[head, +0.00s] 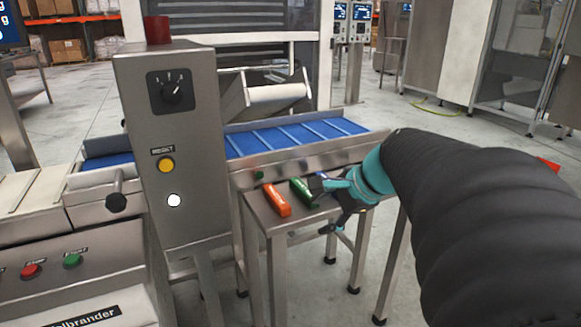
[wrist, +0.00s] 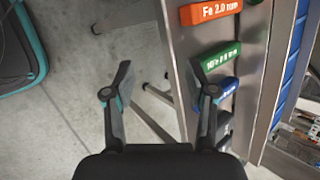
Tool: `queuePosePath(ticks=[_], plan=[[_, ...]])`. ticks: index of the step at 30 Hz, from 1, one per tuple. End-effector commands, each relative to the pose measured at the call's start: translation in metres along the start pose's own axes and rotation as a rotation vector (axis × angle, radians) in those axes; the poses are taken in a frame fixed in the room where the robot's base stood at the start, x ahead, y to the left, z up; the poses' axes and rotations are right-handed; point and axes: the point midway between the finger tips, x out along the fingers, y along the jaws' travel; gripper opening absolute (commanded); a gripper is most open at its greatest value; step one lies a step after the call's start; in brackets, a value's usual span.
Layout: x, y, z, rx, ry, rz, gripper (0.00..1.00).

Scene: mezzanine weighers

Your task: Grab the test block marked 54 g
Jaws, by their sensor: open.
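An orange block (head: 277,202) lies on a small steel stand (head: 262,214), with a green block (head: 304,192) to its right. In the wrist view the orange block (wrist: 209,11) reads "Fe 2.0 mm". Below it are the green block (wrist: 220,58), a blue block (wrist: 229,88) with lettering too small to read, and a dark item (wrist: 225,122), partly hidden by my finger. I cannot read "54 g" on any block. My gripper (head: 322,207) is open and empty at the stand's edge.
A blue belt conveyor (head: 290,137) runs behind the stand. A grey control box (head: 172,150) with a knob and yellow button stands left of it. Stand legs show below my gripper. Open concrete floor (head: 385,108) lies behind and to the right.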

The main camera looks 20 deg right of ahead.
Motion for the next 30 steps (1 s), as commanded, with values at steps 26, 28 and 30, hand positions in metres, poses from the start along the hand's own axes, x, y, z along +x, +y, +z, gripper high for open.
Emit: queuePosePath(ticks=[26,28,30], plan=[[-0.045,-0.088,-0.263,1.266,-0.305,-0.512,0.56],[-0.034,-0.095,-0.265,1.266,-0.304,-0.512,0.56],[-0.024,-0.101,-0.265,1.265,-0.304,-0.513,0.56]])
